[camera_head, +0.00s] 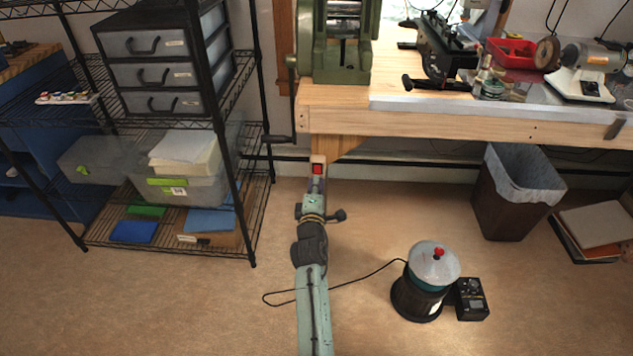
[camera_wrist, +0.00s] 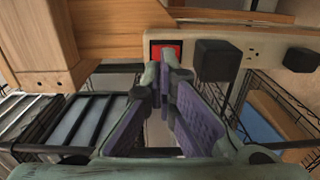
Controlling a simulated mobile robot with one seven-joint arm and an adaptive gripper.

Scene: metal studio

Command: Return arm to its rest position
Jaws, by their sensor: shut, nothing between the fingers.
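My gripper (camera_head: 315,187) is at the far end of my outstretched arm, just below the front edge of the workbench. In the wrist view its two purple-padded fingers (camera_wrist: 166,78) come together at the tips, with nothing held between them. The tips are right in front of a pale power strip with a red switch (camera_wrist: 165,50); I cannot tell whether they touch it. The red switch (camera_head: 317,169) also shows in the head view, just beyond the fingertips. Black plugs (camera_wrist: 216,60) sit in the strip to the right of the switch.
The wooden workbench (camera_head: 420,122) with tools spans the back. A wire shelf unit (camera_head: 253,200) with drawers and bins stands at left. A lined waste bin (camera_head: 519,195) is under the bench. A corded pot-like machine (camera_head: 433,265) stands on the floor at right. Floor on both sides of my arm is mostly clear.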

